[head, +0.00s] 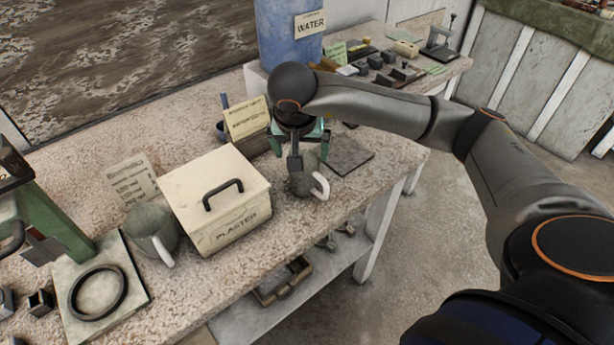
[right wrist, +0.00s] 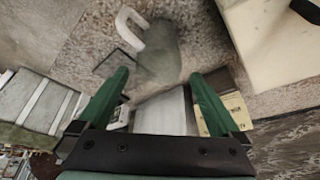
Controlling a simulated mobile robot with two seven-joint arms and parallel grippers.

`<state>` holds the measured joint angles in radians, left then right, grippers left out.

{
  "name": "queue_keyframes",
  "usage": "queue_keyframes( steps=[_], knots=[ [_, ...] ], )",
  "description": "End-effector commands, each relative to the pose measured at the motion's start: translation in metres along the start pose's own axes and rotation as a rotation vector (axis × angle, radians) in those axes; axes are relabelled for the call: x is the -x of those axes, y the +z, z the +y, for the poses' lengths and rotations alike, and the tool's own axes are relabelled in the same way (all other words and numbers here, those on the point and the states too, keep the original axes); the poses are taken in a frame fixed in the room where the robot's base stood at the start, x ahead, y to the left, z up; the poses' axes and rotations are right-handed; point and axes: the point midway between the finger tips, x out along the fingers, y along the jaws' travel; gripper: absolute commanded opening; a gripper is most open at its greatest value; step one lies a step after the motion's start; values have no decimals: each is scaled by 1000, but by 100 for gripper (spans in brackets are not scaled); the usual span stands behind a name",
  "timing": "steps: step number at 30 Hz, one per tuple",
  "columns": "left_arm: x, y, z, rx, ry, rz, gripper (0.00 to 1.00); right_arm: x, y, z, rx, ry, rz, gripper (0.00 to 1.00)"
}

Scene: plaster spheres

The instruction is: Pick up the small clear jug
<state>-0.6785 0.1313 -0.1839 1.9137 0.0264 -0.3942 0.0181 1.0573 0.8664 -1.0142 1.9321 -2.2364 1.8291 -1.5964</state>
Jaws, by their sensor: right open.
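A small clear jug (head: 304,180) with a white handle stands on the speckled worktop, right of the plaster box. In the right wrist view the jug (right wrist: 162,52) lies just beyond the fingertips, its white handle to the left. My right gripper (head: 298,150) is open and empty, just above and behind the jug, and partly covers its top in the head view. Its green fingers (right wrist: 160,76) are spread apart in the wrist view. A larger, similar jug (head: 153,230) with a pale handle stands left of the box. My left gripper is not in view.
The lidded plaster box (head: 217,200) stands close left of the small jug. A yellow sign (head: 246,118) is behind it, and a dark flat square (head: 347,155) lies to the right. The table's front edge is near. A blue water container (head: 287,35) stands at the back.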

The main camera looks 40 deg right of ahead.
Motion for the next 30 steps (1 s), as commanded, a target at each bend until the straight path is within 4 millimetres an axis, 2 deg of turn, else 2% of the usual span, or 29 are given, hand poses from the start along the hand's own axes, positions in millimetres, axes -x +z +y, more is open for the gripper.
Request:
queue_keyframes(
  steps=[4, 8, 17, 30],
  knots=[
    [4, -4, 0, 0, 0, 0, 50, -22, 8, 4, 1, 5, -6, 100],
    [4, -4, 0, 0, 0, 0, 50, -38, 7, 3, 0, 3, -4, 100],
    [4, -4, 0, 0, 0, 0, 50, -42, 6, 2, 1, 0, -1, 99],
    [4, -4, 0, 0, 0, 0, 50, -42, 6, 2, 1, 0, -1, 49]
  ],
)
